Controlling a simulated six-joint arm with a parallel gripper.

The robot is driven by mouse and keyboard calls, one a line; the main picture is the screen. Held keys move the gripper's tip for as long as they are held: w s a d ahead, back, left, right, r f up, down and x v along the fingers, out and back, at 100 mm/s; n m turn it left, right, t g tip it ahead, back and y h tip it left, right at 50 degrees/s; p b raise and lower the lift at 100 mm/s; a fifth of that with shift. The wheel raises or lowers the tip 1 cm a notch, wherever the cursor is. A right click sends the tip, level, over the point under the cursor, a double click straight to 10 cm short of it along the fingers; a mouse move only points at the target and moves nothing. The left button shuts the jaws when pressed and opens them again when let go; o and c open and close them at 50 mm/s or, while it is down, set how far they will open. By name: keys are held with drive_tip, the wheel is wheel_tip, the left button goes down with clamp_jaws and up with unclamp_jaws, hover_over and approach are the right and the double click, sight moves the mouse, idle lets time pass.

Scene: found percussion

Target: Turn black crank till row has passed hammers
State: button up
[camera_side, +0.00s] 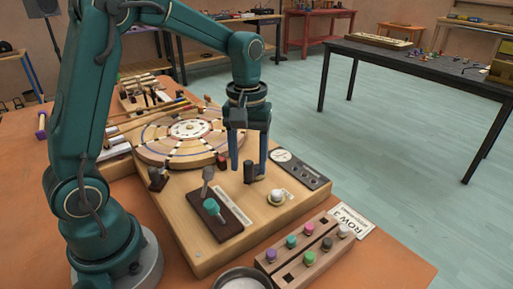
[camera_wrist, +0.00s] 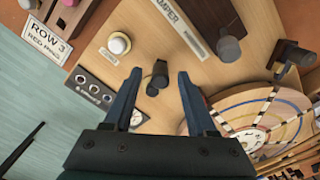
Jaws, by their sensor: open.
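The black crank (camera_side: 249,172) stands on the wooden board, with an upright dark handle; it also shows in the wrist view (camera_wrist: 158,76). My gripper (camera_side: 248,168) is open above it, pointing down. In the wrist view its two blue fingers (camera_wrist: 160,74) lie to either side of the crank, with gaps visible on both sides. The round wooden disc (camera_side: 155,149) with dark radial rows and coloured rings lies behind the crank; part of it shows in the wrist view (camera_wrist: 225,100). Small dark hammer-like parts (camera_side: 150,98) stand beyond the disc, too small to tell apart.
A peg rack (camera_side: 316,252), a ROW 3 card (camera_side: 352,222) and a metal bowl (camera_side: 242,274) are in front.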

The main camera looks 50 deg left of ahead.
sight(248, 162)
drive_tip(key=shift+r, duration=2)
drive_tip(key=m, duration=1.3)
drive_tip(key=shift+r, duration=0.1)
drive_tip(key=shift+f+m, duration=0.3)
drive_tip(key=shift+f, duration=2.25)
